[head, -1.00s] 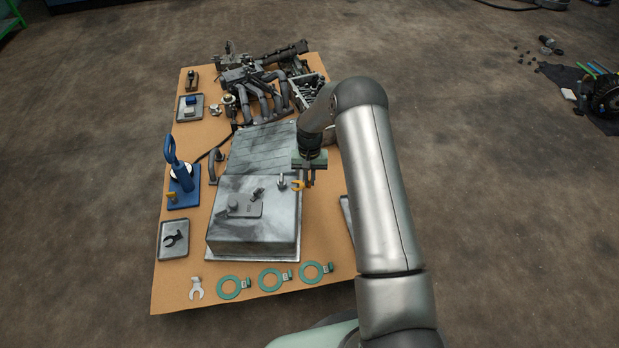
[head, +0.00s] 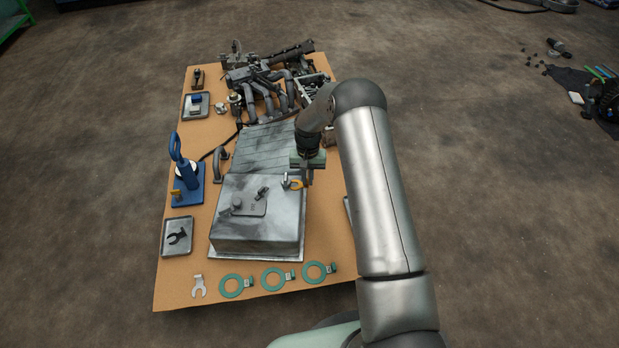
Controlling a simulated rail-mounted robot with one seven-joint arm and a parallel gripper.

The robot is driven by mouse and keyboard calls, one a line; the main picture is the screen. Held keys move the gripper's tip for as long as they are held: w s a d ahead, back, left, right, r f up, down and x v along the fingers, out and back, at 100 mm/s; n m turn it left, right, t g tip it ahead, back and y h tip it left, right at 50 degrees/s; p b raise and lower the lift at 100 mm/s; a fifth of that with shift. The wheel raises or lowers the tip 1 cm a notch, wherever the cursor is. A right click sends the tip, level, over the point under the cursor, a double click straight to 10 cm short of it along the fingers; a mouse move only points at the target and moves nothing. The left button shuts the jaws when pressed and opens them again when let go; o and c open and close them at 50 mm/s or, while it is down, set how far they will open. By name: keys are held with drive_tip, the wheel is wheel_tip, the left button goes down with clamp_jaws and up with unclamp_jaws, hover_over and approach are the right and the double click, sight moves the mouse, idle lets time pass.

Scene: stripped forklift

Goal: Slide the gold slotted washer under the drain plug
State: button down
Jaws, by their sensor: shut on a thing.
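The gold slotted washer (head: 297,185) is at the upper right of the grey metal pan (head: 260,222), at the end of my gripper. My gripper (head: 308,180) points down beside the pan's right edge and is shut on the washer. The drain plug (head: 286,180) is a small upright grey fitting on top of the pan, just left of the washer. The washer's open side faces the plug and its tips look to be at the plug. I cannot tell whether it is under the plug's head.
A blue stand (head: 187,180) and a tray with a dark forked part (head: 177,237) lie left of the pan. Green rings (head: 236,286) and a silver slotted piece (head: 199,287) lie in front. Engine parts (head: 265,85) crowd the table's back.

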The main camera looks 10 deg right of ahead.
sight(299, 186)
drive_tip(key=shift+a, duration=0.2)
drive_tip(key=shift+w+a, duration=0.2)
drive_tip(key=shift+a, duration=0.45)
drive_tip(key=shift+a, duration=0.2)
idle(0.4)
drive_tip(key=shift+w+a, duration=0.15)
drive_tip(key=shift+a, duration=0.25)
drive_tip(key=c, duration=1.5)
unclamp_jaws()
drive_tip(key=shift+o, duration=0.2)
